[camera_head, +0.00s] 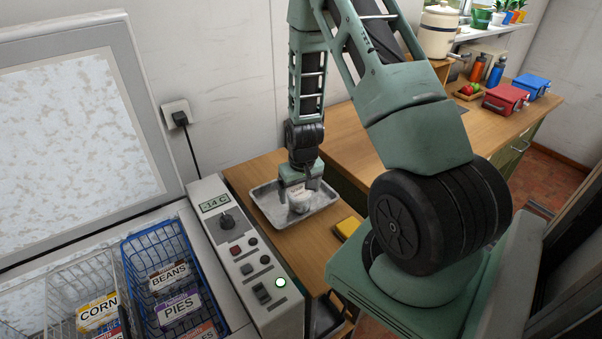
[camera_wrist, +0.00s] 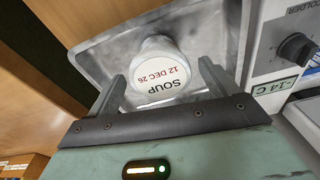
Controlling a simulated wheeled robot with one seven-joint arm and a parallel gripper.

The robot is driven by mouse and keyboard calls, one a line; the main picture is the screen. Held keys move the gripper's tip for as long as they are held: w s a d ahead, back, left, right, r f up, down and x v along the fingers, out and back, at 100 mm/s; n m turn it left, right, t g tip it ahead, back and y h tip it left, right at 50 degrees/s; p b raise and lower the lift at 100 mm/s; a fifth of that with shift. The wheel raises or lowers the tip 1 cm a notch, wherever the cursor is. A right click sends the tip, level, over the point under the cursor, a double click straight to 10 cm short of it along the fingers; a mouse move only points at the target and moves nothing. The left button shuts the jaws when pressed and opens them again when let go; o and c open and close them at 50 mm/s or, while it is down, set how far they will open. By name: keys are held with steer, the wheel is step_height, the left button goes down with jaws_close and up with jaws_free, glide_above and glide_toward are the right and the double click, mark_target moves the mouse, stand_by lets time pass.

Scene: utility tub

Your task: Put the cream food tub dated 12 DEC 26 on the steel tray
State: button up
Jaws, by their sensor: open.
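The cream food tub (camera_head: 300,204) stands on the steel tray (camera_head: 262,197) on the wooden counter. In the wrist view the tub (camera_wrist: 158,66) shows its lid with "SOUP" and "12 DEC 26". It looks upright and sits inside the tray's rim (camera_wrist: 110,30). My gripper (camera_head: 299,189) is low over the tray and open. In the wrist view my gripper (camera_wrist: 161,88) has one finger on each side of the tub, with gaps visible. The tub's far side and base are partly hidden.
A freezer control panel (camera_head: 243,245) reading -14 C stands left of the tray. A blue basket (camera_head: 143,300) and a wire basket (camera_head: 75,270) hold labelled packs. A yellow item (camera_head: 347,228) lies right of the tray. Red (camera_head: 503,99) and blue (camera_head: 531,86) boxes are far right.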

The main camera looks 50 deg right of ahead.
mark_target(301, 195)
step_height(301, 195, up, 11)
steer(key=s+b, duration=0.1)
steer(key=b, duration=0.1)
steer(key=shift+a+f, duration=0.2)
steer(key=shift+a, duration=0.1)
steer(key=s+a+r+n+y, duration=0.1)
steer(key=a+r+n, duration=0.2)
steer(key=a, duration=0.6)
steer(key=a+r+n, duration=0.2)
steer(key=a+r, duration=0.1)
steer(key=a, duration=0.7)
steer(key=s+a+r+n, duration=0.2)
steer(key=s+a+n, duration=0.1)
steer(key=s+a, duration=0.4)
steer(key=s+a+r+n+g, duration=0.1)
steer(key=s+a+r+n, duration=0.2)
steer(key=s+a, duration=0.5)
steer(key=shift+s+r+n, duration=0.3)
steer(key=shift+s+n, duration=0.3)
steer(key=shift+s, duration=0.15)
steer(key=shift+w+f+b, duration=0.1)
steer(key=shift+f+b, duration=0.45)
